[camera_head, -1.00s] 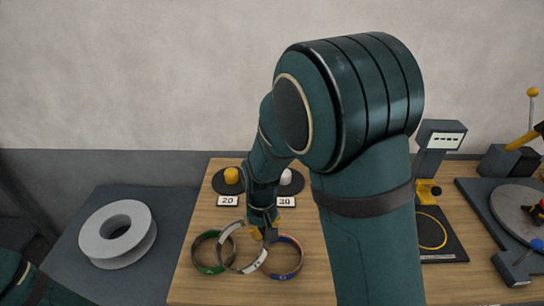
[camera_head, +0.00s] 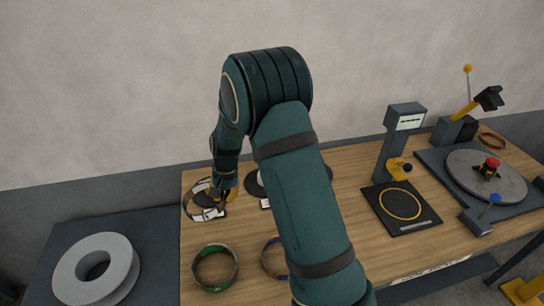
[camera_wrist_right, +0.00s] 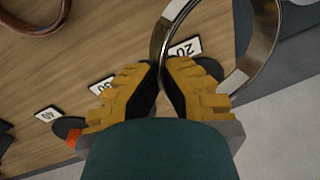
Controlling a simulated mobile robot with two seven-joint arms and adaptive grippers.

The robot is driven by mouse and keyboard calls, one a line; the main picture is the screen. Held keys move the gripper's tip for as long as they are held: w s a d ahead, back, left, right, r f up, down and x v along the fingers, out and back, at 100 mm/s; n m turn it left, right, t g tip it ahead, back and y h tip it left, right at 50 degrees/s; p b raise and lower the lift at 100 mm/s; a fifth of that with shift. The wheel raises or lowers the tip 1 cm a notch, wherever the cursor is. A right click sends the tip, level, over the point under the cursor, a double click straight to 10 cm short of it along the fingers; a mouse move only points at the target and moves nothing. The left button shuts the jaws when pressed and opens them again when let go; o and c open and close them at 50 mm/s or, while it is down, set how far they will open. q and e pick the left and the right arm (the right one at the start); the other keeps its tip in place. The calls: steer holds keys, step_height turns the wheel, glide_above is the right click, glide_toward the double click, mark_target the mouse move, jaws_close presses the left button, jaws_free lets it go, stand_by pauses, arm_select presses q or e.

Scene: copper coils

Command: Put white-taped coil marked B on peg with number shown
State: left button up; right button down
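The white-taped coil (camera_head: 203,212) is in my right gripper (camera_head: 224,193), over the spot of the peg labelled 20 at the table's back left. In the right wrist view the coil (camera_wrist_right: 267,35) runs from between the two yellow fingertips (camera_wrist_right: 161,66). The letter on the tape is not readable. My left gripper is not in view.
A green-marked coil (camera_head: 215,286) and a blue-marked coil (camera_head: 267,258) lie at the front. Labels 30 (camera_wrist_right: 101,85) and 40 (camera_wrist_right: 47,115) stand further along. A scale (camera_head: 405,122) with dashes displayed, a turntable (camera_head: 463,165) and a grey spool (camera_head: 75,278) are around.

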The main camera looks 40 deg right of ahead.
steer(key=w+d+m+t+h+p, duration=0.25)
steer(key=d+m, duration=0.85)
steer(key=d, duration=1.1)
steer(key=shift+y, duration=0.35)
step_height(320, 180, down, 9)
steer(key=b, duration=0.5)
steer(key=shift+w+d+r, duration=0.1)
steer(key=shift+w+d, duration=0.05)
steer(key=shift+f+b, duration=1.45)
steer(key=shift+f, duration=0.5)
steer(key=c, duration=1.1)
jaws_free()
steer(key=shift+o, duration=0.2)
